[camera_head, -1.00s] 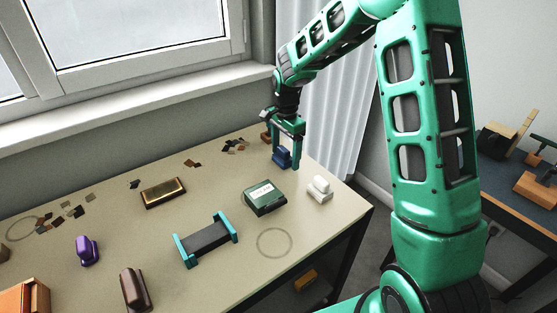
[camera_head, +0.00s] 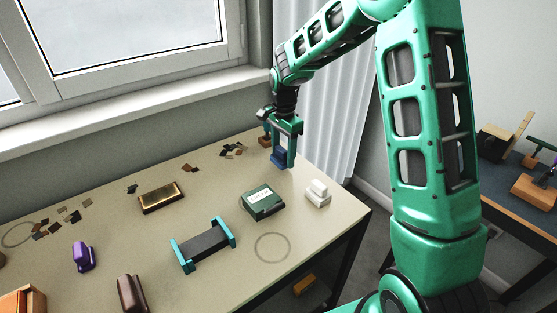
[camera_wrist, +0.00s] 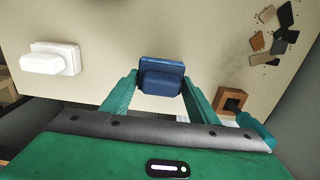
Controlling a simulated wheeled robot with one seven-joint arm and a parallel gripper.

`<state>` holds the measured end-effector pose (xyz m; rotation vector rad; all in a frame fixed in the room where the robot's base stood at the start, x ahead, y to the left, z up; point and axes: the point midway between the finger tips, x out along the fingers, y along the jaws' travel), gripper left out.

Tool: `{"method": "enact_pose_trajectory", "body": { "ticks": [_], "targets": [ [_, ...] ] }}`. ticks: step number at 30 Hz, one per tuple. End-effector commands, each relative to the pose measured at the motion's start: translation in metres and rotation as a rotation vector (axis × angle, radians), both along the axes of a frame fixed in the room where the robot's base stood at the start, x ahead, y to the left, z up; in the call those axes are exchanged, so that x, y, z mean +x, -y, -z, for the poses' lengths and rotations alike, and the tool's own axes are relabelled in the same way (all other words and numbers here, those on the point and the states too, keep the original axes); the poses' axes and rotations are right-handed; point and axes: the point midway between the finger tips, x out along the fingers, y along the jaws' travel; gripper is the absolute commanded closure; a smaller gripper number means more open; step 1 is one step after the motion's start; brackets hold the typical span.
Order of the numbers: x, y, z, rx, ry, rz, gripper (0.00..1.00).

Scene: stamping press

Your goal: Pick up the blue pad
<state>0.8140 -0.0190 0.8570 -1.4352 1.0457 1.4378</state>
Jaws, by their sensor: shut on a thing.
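The blue pad (camera_head: 280,156) is a small dark blue block with a raised grip, near the far right end of the table. My green gripper (camera_head: 284,160) comes down over it from above, one finger on each side. In the wrist view the blue pad (camera_wrist: 161,77) sits between the two green fingertips (camera_wrist: 160,82), which are shut on its raised grip. I cannot tell whether its base touches the table.
A white block (camera_head: 317,194), a dark green box (camera_head: 262,204) and a teal-ended grey holder (camera_head: 204,246) stand nearby on the table (camera_head: 310,232). A wooden block with a teal part (camera_wrist: 231,101) is close beside my gripper. Dark chips (camera_head: 233,150) lie to the left.

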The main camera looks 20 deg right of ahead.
Motion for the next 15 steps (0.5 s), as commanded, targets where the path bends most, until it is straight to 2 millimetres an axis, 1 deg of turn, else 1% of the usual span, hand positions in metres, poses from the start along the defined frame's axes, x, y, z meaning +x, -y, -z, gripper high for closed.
{"method": "enact_pose_trajectory", "body": {
  "ticks": [4,9,15],
  "targets": [
    [0.0,-0.002,-0.028,0.001,0.005,-0.002,0.68],
    [-0.02,-0.038,-0.049,0.0,0.003,-0.005,0.68],
    [-0.04,-0.073,-0.072,0.0,0.002,-0.004,0.68]
  ]
}}
